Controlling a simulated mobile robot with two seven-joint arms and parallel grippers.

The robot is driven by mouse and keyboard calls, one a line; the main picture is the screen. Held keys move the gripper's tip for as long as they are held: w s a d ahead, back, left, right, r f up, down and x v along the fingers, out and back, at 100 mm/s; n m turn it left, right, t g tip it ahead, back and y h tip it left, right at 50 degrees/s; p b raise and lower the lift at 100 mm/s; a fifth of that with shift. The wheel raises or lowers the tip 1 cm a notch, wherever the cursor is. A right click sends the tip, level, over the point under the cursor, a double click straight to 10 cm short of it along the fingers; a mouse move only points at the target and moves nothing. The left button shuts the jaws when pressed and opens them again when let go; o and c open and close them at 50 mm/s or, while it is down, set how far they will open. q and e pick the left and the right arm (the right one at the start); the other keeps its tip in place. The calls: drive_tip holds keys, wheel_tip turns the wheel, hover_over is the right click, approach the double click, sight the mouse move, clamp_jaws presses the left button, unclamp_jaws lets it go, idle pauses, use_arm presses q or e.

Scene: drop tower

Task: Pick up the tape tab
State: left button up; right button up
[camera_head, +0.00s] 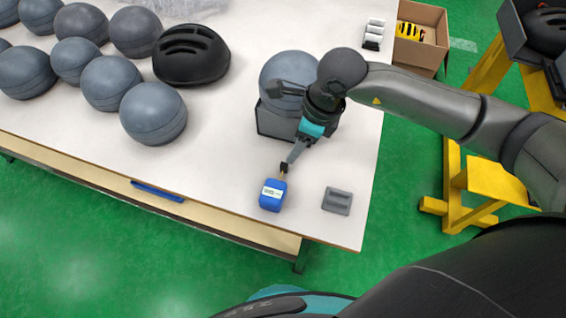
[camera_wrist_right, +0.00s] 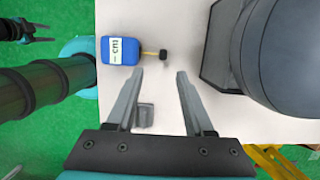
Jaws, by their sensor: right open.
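The tape tab is a small black piece (camera_head: 284,168) on the end of a short yellow strip. The strip comes out of a blue dispenser (camera_head: 271,196) with a white label, on the table near its front edge. In the right wrist view the tab (camera_wrist_right: 163,55) lies just beyond my fingertips, between their lines and nearer the left finger. My right gripper (camera_wrist_right: 160,72) is open and empty; in the head view one finger reaches close to the tab. Contact cannot be told. My left gripper (camera_wrist_right: 38,30) shows at the wrist view's upper left, over the floor, fingers apart.
A grey ball (camera_head: 287,75) sits on a dark stand (camera_head: 275,124) beside my right gripper. A grey slotted block (camera_head: 337,201) lies right of the dispenser. Several grey balls and a black helmet (camera_head: 190,55) fill the table's left.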

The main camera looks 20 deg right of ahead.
sight(286, 165)
drive_tip(key=shift+b+x, duration=0.4)
drive_tip(key=shift+x, duration=2.8)
drive_tip(key=x, duration=0.3)
drive_tip(key=shift+w+d+f+b, duration=0.15)
drive_tip(key=shift+w+f+b, duration=0.1)
drive_tip(key=shift+b, duration=0.1)
drive_tip(key=shift+f, duration=0.25)
use_arm(q)
drive_tip(key=shift+w+f, duration=0.55)
drive_tip(key=shift+f, duration=0.25)
use_arm(e)
drive_tip(key=shift+w+f, duration=0.1)
use_arm(q)
drive_tip(key=shift+s+d, duration=0.1)
use_arm(e)
clamp_jaws()
